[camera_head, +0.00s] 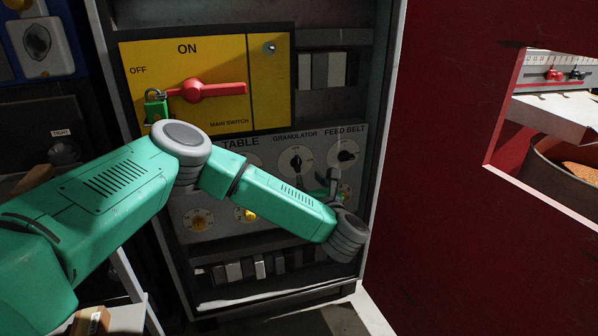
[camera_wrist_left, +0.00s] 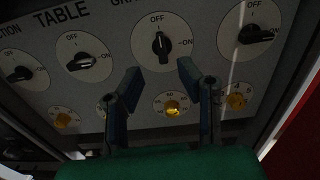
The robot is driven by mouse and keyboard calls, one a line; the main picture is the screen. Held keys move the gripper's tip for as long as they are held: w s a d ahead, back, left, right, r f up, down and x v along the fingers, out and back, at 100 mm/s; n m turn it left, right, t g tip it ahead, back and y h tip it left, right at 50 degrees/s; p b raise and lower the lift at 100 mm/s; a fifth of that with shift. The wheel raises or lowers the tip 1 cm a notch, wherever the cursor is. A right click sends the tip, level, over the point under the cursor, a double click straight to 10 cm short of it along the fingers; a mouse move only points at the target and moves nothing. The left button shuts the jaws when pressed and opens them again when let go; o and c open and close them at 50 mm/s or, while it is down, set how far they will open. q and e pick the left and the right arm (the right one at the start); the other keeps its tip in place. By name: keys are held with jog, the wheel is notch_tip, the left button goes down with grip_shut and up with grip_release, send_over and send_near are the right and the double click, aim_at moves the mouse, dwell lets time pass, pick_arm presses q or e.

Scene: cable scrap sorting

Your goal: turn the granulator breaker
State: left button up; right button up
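The granulator breaker (camera_head: 296,162) is a black knob on a white round dial, under the GRANULATOR label on the grey panel. In the left wrist view the knob (camera_wrist_left: 160,44) stands upright, in line with OFF at the top; ON is to its right. My left gripper (camera_head: 320,184) is in front of the panel, just below and right of this dial. In the left wrist view its two dark fingers (camera_wrist_left: 159,76) are spread apart, with nothing between them. The knob shows just beyond and between the fingertips, apparently not touched. My right gripper is not in view.
The FEED BELT knob (camera_head: 347,150) is right of the granulator dial; the TABLE knob (camera_wrist_left: 82,62) is left. Small yellow knobs (camera_wrist_left: 172,108) sit below. Above is a yellow main switch plate (camera_head: 270,90) with a red handle (camera_head: 215,91) and green padlock (camera_head: 156,106). A red wall (camera_head: 450,220) stands right.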

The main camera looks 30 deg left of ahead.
aim_at(298, 161)
pick_arm(q)
jog(key=b+x, duration=0.2)
jog(key=x, duration=0.8)
jog(key=shift+w+a+r+b, duration=0.1)
jog(key=shift+w+b, duration=0.05)
jog(key=shift+b, duration=0.15)
grip_shut()
